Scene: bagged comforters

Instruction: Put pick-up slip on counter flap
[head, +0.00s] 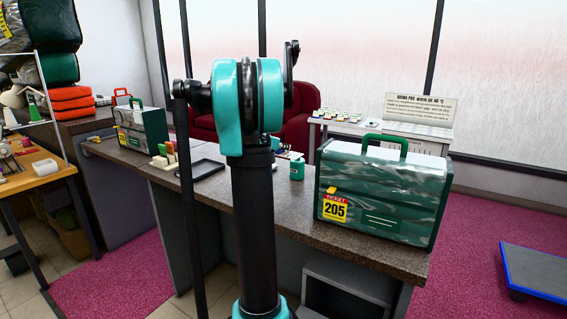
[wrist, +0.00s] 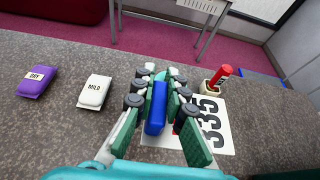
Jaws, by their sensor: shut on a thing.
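In the wrist view, my gripper (wrist: 155,98) is shut on a blue bar (wrist: 157,106), which stands between its green fingers. A white slip (wrist: 222,140) with large black digits, read sideways as 335, shows under and to the right of the fingers. The fingers cover part of it; I cannot tell whether the bar is fixed to the slip or whether the slip touches the counter. The dark speckled counter (head: 283,208) runs across the head view, but I cannot tell which part is the flap. In the head view my arm hides the gripper.
A green bagged comforter (head: 375,195) with ticket 205 stands on the counter's right end. In the wrist view, a purple DRY block (wrist: 37,82) and a white MILD block (wrist: 94,92) lie left, and a red stick in a holder (wrist: 213,84) stands right.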

